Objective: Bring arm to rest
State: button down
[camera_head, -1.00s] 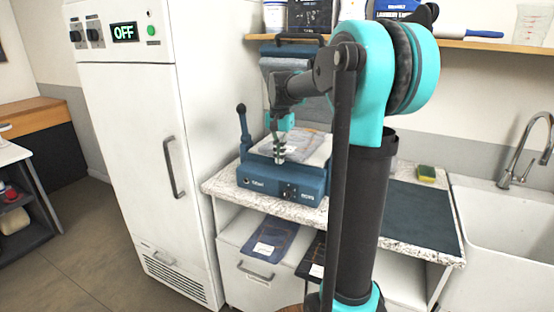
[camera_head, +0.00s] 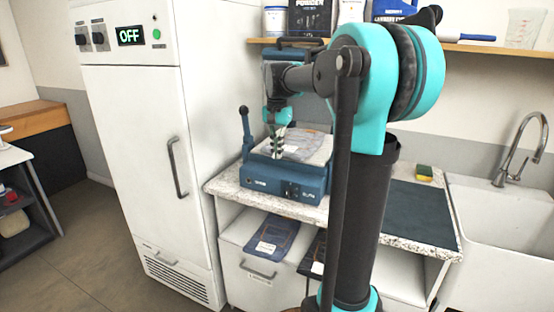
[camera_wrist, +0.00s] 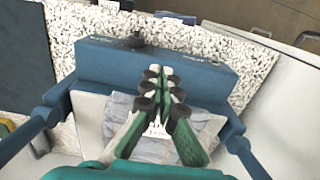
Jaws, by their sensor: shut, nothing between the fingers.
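My gripper (camera_head: 278,142) hangs over the blue heat press (camera_head: 285,184) on the speckled counter, fingers pointing down. It also shows in the wrist view (camera_wrist: 162,78), its fingertips together and empty. The press stands open, with its upper plate raised at the back. A folded grey cloth (camera_head: 306,147) with a pale label lies on the press bed; it also shows in the wrist view (camera_wrist: 158,128) below my fingers. I cannot tell the exact gap between fingertips and press. My arm's elbow is folded high above the counter.
A tall white cabinet (camera_head: 140,140) with an "OFF" display stands left of the counter (camera_head: 225,186). A dark mat (camera_head: 418,215) and a sponge (camera_head: 424,173) lie right of my arm, beside a sink (camera_head: 505,225). A wooden shelf (camera_head: 470,45) runs above. Dark folded items lie on the lower shelf.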

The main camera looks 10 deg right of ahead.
notch_tip(320, 180, up, 6)
jog(key=s+d+f+n+t, duration=0.1)
jog(key=s+f+n+t, duration=0.1)
jog(key=s+f, duration=1)
jog(key=s+d+f+n+t, duration=0.1)
jog(key=s+f+n, duration=0.4)
jog(key=s+f, duration=0.6)
notch_tip(320, 180, down, 7)
jog(key=shift+s+f+t, duration=0.2)
jog(key=shift+s+t, duration=0.15)
jog(key=shift+t, duration=0.25)
jog(key=c, duration=2.2)
grip_release()
